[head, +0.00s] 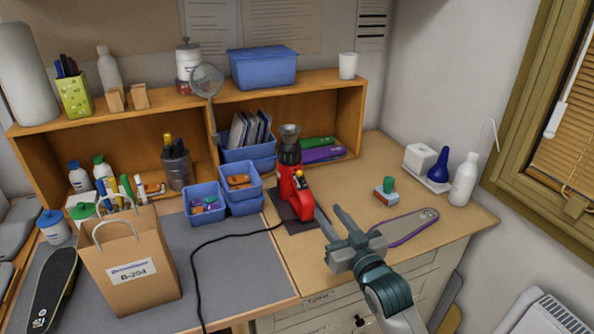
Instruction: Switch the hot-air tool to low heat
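The red hot-air tool (297,192) stands upright on a dark pad (290,219), with its dark metal nozzle (289,132) pointing up. A small yellow-orange part shows on its right side, but I cannot make out a switch setting. A black cord runs from its base to the lower left. My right gripper (328,209) is just right of the tool's base, its two fingers spread apart and pointing toward the back left. Nothing shows between the fingers. The left fingertip is close to the red base; I cannot tell whether it touches. My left gripper is out of view.
A purple-edged insole (408,228) lies right of my gripper. Behind it sits a small block with a green top (386,190). Blue bins (205,203) stand left of the tool, and a paper bag (130,262) farther left.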

